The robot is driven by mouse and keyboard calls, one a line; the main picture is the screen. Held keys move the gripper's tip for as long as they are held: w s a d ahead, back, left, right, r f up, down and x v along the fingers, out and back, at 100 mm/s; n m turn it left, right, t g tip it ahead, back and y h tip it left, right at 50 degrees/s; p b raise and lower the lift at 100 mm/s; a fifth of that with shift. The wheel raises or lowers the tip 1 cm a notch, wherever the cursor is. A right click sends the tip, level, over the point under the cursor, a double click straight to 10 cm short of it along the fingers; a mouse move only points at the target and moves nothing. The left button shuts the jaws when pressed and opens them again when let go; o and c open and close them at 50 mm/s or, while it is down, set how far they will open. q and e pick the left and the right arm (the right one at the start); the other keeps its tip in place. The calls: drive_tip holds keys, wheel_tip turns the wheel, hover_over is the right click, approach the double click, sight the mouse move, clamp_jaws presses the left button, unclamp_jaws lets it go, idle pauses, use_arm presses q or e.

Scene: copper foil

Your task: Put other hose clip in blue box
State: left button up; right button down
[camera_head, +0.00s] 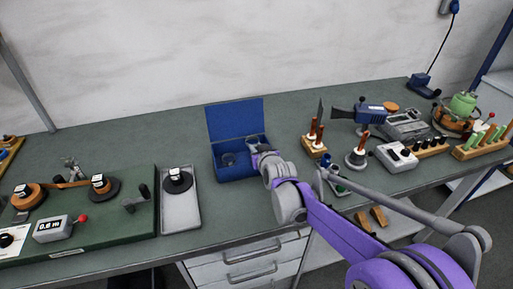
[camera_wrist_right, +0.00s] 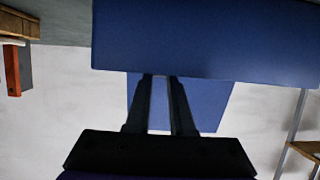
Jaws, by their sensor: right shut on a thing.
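The blue box (camera_head: 240,170) stands open on the bench, its lid raised at the back. A small ring, which looks like a hose clip (camera_head: 229,159), lies inside on the left. My right gripper (camera_head: 252,144) is over the right part of the box. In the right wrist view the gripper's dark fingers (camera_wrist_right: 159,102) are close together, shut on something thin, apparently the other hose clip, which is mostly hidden. Blue box surfaces (camera_wrist_right: 205,40) fill the top and centre of that view. My left gripper is not in view.
A grey tray (camera_head: 180,212) with a dark spool (camera_head: 177,180) is left of the box. A green board (camera_head: 85,225) with copper foil reels is further left. A wooden stand (camera_head: 314,148) with upright tools is close on the right. Bare bench lies in front of the box.

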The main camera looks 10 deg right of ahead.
drive_tip(key=c, duration=0.8)
unclamp_jaws()
drive_tip(key=shift+r, duration=0.15)
drive_tip(key=shift+r+p, duration=0.3)
drive_tip(key=shift+r, duration=0.05)
drive_tip(key=v, duration=1.2)
drive_tip(key=s+f+g, duration=0.3)
drive_tip(key=s+f, duration=0.1)
drive_tip(key=s, duration=0.5)
drive_tip(key=s+f+g, duration=0.2)
drive_tip(key=s+f, duration=0.3)
drive_tip(key=s, duration=0.5)
drive_tip(key=s+f+g, duration=0.3)
drive_tip(key=s+f, duration=0.1)
drive_tip(key=s, duration=0.5)
drive_tip(key=shift+s+d+f+g+p, duration=0.15)
drive_tip(key=shift+s+d+g+p, duration=0.15)
drive_tip(key=shift+p, duration=0.1)
